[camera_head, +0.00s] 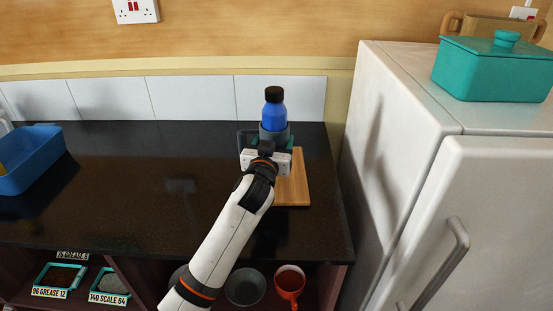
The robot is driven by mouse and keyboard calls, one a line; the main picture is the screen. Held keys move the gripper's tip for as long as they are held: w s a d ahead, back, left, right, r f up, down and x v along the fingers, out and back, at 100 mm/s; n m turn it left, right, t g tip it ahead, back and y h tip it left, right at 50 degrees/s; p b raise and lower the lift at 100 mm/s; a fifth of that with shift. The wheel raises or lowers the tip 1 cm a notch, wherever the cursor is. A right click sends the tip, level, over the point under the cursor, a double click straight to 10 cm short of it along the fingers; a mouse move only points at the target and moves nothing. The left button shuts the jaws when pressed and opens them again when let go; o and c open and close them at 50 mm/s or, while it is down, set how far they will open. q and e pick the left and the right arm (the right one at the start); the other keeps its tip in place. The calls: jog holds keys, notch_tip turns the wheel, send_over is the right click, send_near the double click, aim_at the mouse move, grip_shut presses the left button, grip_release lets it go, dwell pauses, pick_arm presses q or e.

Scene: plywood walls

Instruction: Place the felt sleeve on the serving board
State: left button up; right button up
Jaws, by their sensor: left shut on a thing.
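A blue bottle (273,113) with a black cap stands upright in a grey felt sleeve (274,130); the sleeve is around its lower part. My left gripper (274,143) reaches in from the front and is shut on the felt sleeve. The gripper body hides the sleeve's lower part. The wooden serving board (296,186) lies on the black counter under and to the right of the gripper. The arm covers its left part. I cannot tell whether the sleeve touches the board or is above it. My right gripper is not in view.
A blue bin (32,162) stands at the counter's left end. The black counter (140,185) is clear between it and my arm. A white fridge (400,130) with a teal pot (492,68) on top borders the right.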

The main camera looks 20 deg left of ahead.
pick_arm(q)
jog(key=f, duration=0.4)
jog(key=shift+d, duration=0.2)
jog(key=shift+f, duration=0.35)
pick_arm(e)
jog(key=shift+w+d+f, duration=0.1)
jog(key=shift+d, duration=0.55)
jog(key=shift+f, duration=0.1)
pick_arm(q)
jog(key=shift+f+b, duration=0.25)
jog(key=shift+b, duration=0.1)
jog(key=o, duration=1)
jog(key=shift+r, duration=0.1)
